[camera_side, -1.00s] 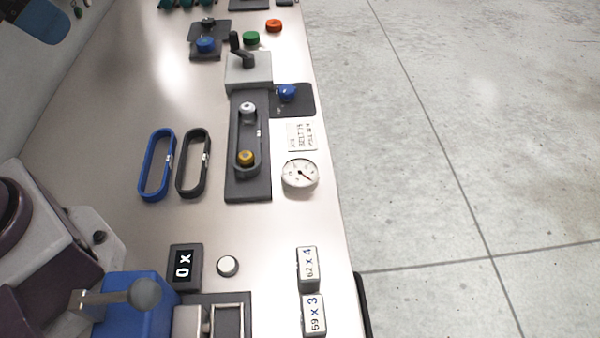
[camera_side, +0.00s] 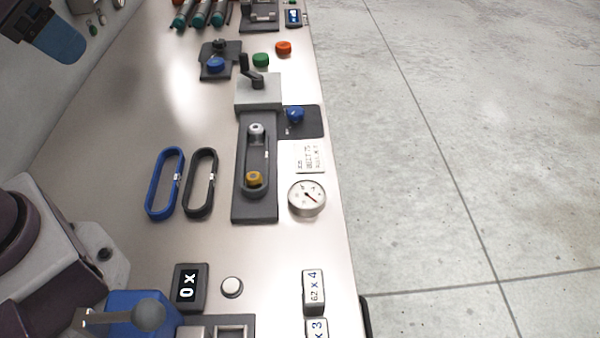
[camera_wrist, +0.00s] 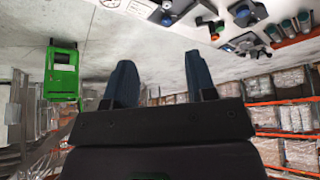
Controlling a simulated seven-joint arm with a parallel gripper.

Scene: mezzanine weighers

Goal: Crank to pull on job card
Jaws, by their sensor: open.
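The black crank (camera_side: 248,70) sits on a pale grey block (camera_side: 259,92) at the head of a dark plate (camera_side: 243,200). On that plate a dark belt loops around a silver pulley (camera_side: 257,133) and a yellow-topped pulley (camera_side: 254,179). The white job card (camera_side: 310,157) lies right of the plate; its print is too small to read surely. A round white gauge (camera_side: 306,197) lies just below the card, its needle toward the lower right.
A blue belt (camera_side: 164,184) and a black belt (camera_side: 200,184) lie left of the plate. A blue knob (camera_side: 295,115), a green button (camera_side: 261,60) and a red button (camera_side: 283,48) surround the crank block. A display (camera_side: 189,287) and white-faced blocks (camera_side: 313,291) stand nearer. The bench's right edge drops to floor.

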